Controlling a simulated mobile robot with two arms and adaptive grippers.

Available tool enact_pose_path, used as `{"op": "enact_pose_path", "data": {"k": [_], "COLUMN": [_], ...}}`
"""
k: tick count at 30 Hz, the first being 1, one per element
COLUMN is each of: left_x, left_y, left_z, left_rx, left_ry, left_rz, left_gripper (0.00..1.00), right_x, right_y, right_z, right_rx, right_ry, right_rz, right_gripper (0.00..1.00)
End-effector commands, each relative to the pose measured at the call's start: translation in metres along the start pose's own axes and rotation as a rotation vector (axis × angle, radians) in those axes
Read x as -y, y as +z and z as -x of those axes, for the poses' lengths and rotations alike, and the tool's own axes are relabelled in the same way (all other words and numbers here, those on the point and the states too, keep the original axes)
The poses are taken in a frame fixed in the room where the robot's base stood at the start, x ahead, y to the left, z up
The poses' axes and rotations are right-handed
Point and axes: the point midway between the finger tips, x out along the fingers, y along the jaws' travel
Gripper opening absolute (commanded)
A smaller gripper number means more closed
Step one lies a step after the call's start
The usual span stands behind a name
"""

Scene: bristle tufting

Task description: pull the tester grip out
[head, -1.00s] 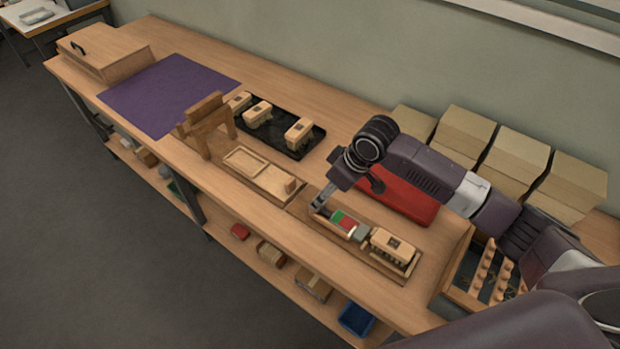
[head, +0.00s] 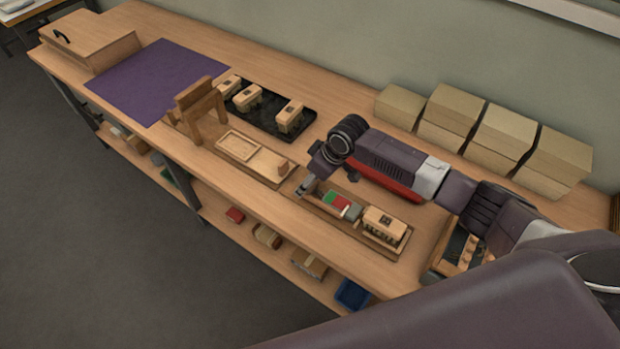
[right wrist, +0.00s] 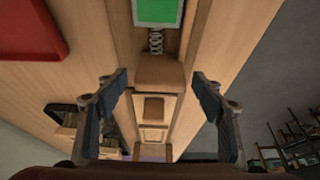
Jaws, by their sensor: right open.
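The tester is a long wooden tray (head: 402,246) with a green and red scale (head: 336,202) and a grey block (head: 352,213). A tan brush head (head: 384,223) with dark bristles stands at its right end. In the right wrist view the green part (right wrist: 156,11) joins by a spring (right wrist: 155,42) to a wooden block, the tester grip (right wrist: 158,73). My left gripper is not in view.
Left of the tester lies a wooden fixture (head: 262,160) with an upright block. A black tray (head: 262,124) holds several tan brush heads. A wooden stand (head: 197,107) is by the purple mat (head: 140,75). A red tray (head: 388,186) and cartons (head: 455,105) are behind my right arm.

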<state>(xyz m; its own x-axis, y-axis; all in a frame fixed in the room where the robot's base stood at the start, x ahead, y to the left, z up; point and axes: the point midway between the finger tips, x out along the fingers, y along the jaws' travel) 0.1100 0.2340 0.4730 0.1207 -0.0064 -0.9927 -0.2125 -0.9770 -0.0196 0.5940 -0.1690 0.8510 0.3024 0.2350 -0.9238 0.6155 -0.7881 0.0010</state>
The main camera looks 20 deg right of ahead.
Motion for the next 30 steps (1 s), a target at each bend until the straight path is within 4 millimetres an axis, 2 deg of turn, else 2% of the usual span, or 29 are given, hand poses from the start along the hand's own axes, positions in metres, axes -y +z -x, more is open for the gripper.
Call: {"op": "enact_pose_path", "data": {"k": [1, 9, 18, 22, 30], "left_x": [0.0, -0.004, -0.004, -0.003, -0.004], "left_y": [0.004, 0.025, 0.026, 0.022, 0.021], "left_z": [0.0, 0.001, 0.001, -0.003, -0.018], "left_rx": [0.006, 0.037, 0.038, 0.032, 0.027], "left_ry": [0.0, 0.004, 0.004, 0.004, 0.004], "left_rz": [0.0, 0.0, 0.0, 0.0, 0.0], "left_gripper": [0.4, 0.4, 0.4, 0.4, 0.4], "right_x": [0.0, 0.0, 0.0, 0.0, 0.0], "right_y": [0.0, 0.0, 0.0, -0.008, -0.048], "right_z": [0.0, 0.0, 0.001, -0.003, -0.021], "right_rx": [0.0, 0.0, 0.0, -0.003, -0.006], "right_ry": [0.0, 0.0, 0.0, 0.0, 0.0], "right_rz": [0.0, 0.0, 0.0, -0.001, -0.001], "right_gripper": [0.62, 0.33, 0.01, 0.01, 0.01]}}
